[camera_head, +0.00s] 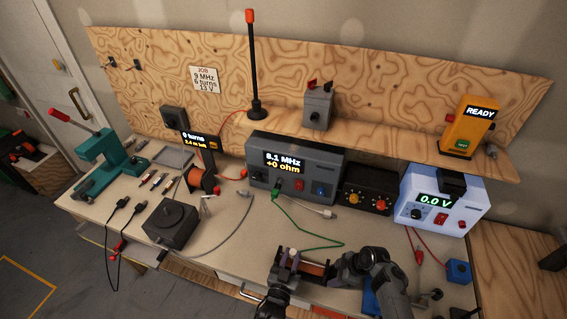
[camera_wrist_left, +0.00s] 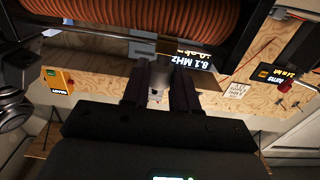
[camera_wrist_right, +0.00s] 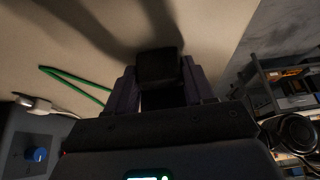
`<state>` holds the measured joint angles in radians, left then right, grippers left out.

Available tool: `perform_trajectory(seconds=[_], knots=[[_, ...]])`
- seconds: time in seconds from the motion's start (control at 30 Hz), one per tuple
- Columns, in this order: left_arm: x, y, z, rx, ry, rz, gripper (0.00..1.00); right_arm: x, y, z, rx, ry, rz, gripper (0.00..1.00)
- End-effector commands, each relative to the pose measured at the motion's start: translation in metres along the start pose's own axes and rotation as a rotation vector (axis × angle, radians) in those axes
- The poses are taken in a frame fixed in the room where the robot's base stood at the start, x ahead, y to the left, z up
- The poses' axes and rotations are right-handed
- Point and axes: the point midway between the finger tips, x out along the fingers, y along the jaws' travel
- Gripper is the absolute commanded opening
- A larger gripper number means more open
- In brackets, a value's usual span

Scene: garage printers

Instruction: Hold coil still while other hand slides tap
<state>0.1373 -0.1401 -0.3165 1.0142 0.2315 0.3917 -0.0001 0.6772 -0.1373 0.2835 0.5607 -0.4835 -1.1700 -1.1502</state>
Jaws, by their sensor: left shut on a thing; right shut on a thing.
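The copper-wound coil (camera_head: 313,268) lies near the bench's front edge between my two grippers. In the left wrist view the coil (camera_wrist_left: 140,17) fills the top, with a metal rod alongside and a brass-coloured tap slider (camera_wrist_left: 170,47) on that rod. My left gripper (camera_wrist_left: 159,75) is shut on a pale grey piece just below the slider, apparently the tap's knob. My right gripper (camera_wrist_right: 158,85) is shut on a black block (camera_wrist_right: 158,66), apparently the coil's end. In the head view my left gripper (camera_head: 284,262) is left of the coil and my right gripper (camera_head: 346,270) is right of it.
The grey meter (camera_head: 295,170) behind reads 8.1 MHz, +0 ohm. A green lead (camera_head: 318,247) runs from it across the bench. A white supply (camera_head: 440,205) reads 0.0 V. A wall note (camera_head: 205,79) appears to say 9 MHz.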

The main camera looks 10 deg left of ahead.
Motion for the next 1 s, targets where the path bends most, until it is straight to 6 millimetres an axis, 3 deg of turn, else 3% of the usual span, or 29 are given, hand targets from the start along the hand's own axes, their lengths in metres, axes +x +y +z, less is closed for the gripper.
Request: perform_trajectory(seconds=[0.27, 0.3, 0.5, 0.83, 1.0], knots=[[0.000, -0.006, 0.000, 0.002, 0.000, -0.004, 0.00, 0.002, -0.002, 0.002, 0.003, -0.002, -0.004, 0.00], [0.000, -0.006, 0.000, 0.002, 0.000, -0.004, 0.30, 0.002, -0.002, 0.002, 0.003, -0.002, -0.004, 0.00], [0.000, -0.005, 0.000, 0.002, 0.000, -0.004, 0.58, 0.002, -0.002, 0.002, 0.003, -0.002, -0.004, 0.00], [-0.002, -0.005, 0.001, 0.001, 0.000, -0.003, 0.58, 0.002, -0.002, 0.002, 0.003, -0.002, -0.004, 0.00], [-0.015, -0.005, 0.002, 0.002, -0.002, -0.003, 0.58, 0.002, -0.002, 0.002, 0.003, -0.002, -0.004, 0.00]])
